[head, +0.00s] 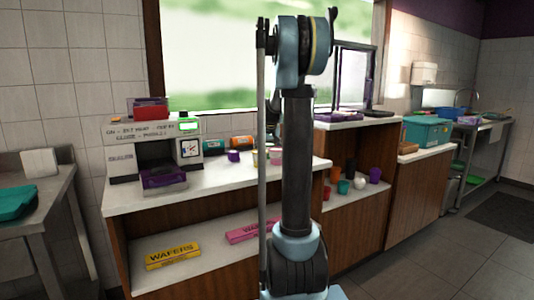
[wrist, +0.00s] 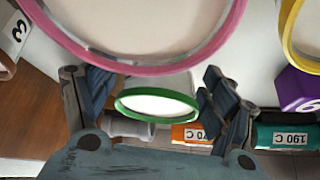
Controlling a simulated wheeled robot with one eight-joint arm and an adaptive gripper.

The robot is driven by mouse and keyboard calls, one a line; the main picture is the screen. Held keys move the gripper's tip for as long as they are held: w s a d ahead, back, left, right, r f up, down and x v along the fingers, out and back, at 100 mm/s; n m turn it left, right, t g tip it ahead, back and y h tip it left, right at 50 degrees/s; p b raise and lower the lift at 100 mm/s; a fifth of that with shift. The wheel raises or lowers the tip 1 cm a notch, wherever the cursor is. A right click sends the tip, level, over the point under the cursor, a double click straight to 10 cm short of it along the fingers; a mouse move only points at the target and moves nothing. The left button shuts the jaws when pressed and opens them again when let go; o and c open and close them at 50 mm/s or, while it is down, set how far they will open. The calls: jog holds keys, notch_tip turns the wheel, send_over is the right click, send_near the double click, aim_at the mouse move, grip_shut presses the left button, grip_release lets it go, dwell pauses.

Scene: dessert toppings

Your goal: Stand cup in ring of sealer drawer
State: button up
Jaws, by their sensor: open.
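The sealer (head: 122,150) stands on the counter at left in the head view. Its dark purple drawer (head: 163,181) sits at the front; its ring cannot be made out. In the wrist view, a pale cup with a green rim (wrist: 157,117) appears between the spread fingers of my gripper (wrist: 150,90), with no visible grip on it. A larger pink rim (wrist: 130,66) is nearer the camera, and part of a yellow rim (wrist: 288,42) shows at right. In the head view my arm hides the gripper and much of this cup area.
Orange (wrist: 197,134) and teal (wrist: 282,136) rolls marked with temperatures lie behind the cups. A purple item (wrist: 300,92) is at right in the wrist view. A purple cup (head: 233,156) stands between sealer and arm. Wafer boxes (head: 172,256) lie on the lower shelf.

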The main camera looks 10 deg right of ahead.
jog(key=v, duration=1.2)
